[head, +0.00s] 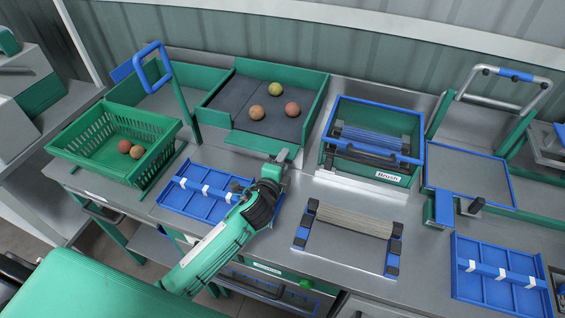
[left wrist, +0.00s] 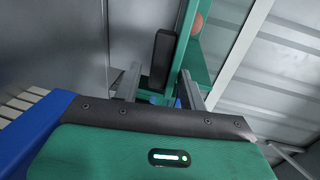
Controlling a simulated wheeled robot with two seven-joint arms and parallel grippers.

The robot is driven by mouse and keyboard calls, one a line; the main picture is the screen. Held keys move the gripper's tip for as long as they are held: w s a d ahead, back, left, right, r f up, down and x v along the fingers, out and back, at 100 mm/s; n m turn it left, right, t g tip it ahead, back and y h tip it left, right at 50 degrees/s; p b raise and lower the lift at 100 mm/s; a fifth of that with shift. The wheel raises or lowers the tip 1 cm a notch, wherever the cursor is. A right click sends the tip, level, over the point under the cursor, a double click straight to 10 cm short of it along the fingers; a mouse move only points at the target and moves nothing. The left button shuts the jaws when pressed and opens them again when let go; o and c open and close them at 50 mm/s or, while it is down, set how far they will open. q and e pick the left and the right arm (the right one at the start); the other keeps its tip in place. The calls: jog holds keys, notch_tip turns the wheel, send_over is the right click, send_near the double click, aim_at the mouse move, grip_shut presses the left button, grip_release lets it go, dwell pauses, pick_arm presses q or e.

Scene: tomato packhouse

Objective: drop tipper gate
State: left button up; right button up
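The green-walled tray with a dark floor (head: 238,101) holds three tomatoes (head: 274,103). A low green board (head: 258,143), which looks like the gate, runs along its front edge. My left gripper (head: 279,162) is at the right end of this board. In the left wrist view the two fingers (left wrist: 160,84) are apart. A dark upright block (left wrist: 162,58) and a green wall (left wrist: 196,62) show between and beyond them. I cannot tell whether the fingers touch the block. A tomato (left wrist: 197,22) shows at the top. My right gripper is out of view.
A blue divided tray (head: 190,207) lies close to my left forearm. The brush bin (head: 372,168) and a roller plate (head: 345,246) stand to the right.

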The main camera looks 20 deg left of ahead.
pick_arm(q)
jog(key=shift+s, duration=0.1)
jog(key=s+b, duration=0.1)
jog(key=s, duration=0.3)
jog(key=s+r, duration=0.1)
jog(key=s, duration=0.3)
jog(key=s+r+b, duration=0.1)
jog(key=s, duration=0.3)
jog(key=shift+a+b, duration=0.2)
jog(key=shift+b, duration=0.15)
jog(key=shift+s+r, duration=0.15)
jog(key=shift+s, duration=0.55)
